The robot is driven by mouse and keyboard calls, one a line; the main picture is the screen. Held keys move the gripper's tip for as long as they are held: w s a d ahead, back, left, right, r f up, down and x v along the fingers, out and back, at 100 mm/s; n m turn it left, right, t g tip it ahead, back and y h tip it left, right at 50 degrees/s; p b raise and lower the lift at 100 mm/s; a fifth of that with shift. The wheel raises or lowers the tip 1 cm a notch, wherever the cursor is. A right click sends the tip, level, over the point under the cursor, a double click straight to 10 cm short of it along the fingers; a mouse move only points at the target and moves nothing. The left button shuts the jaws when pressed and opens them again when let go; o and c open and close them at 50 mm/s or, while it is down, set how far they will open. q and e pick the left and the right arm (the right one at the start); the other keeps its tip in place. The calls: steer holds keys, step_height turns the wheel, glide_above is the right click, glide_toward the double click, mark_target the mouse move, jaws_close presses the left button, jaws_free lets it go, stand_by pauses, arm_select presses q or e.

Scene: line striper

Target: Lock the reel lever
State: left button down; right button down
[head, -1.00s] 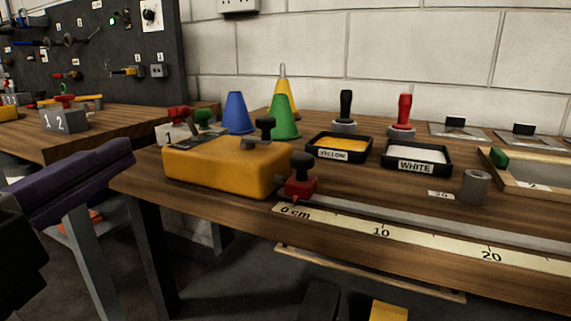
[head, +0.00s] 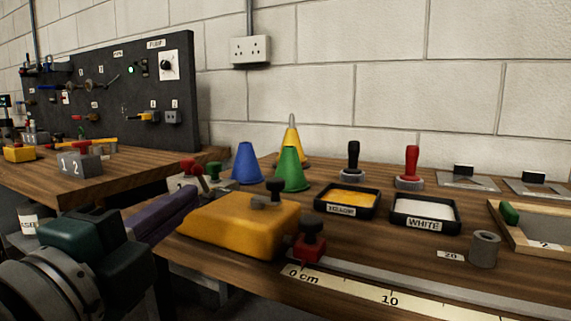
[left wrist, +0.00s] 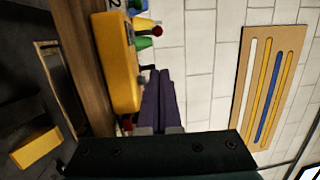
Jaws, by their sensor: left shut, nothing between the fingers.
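A yellow block-shaped body (head: 235,225) sits at the left end of the near bench, with a black knob on a grey arm (head: 272,192) on top. I cannot tell which of these is the reel lever. My left gripper (head: 194,192) has purple fingers, shut and empty, just left of the yellow body and in front of the red-topped lever. In the left wrist view the fingers (left wrist: 158,75) point along the yellow body (left wrist: 118,62). My right gripper is not in view.
A red slider with a black knob (head: 310,242) stands by the ruler (head: 390,300). Blue (head: 246,165) and green (head: 291,170) cones stand behind. Yellow (head: 347,203) and white (head: 425,212) trays lie to the right. Another bench (head: 110,178) is at the left.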

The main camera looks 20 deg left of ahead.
mark_target(203, 182)
arm_select(q)
steer(key=shift+w+a+r, duration=0.1)
steer(key=shift+w+a, duration=0.45)
steer(key=shift+w, duration=0.4)
steer(key=shift+w+a+r, duration=0.1)
steer(key=shift+w+a, duration=0.5)
steer(key=shift+w, duration=0.3)
steer(key=shift+w+a+r, duration=0.1)
steer(key=shift+w+a, duration=0.45)
steer(key=shift+w, duration=0.4)
steer(key=shift+p, duration=0.35)
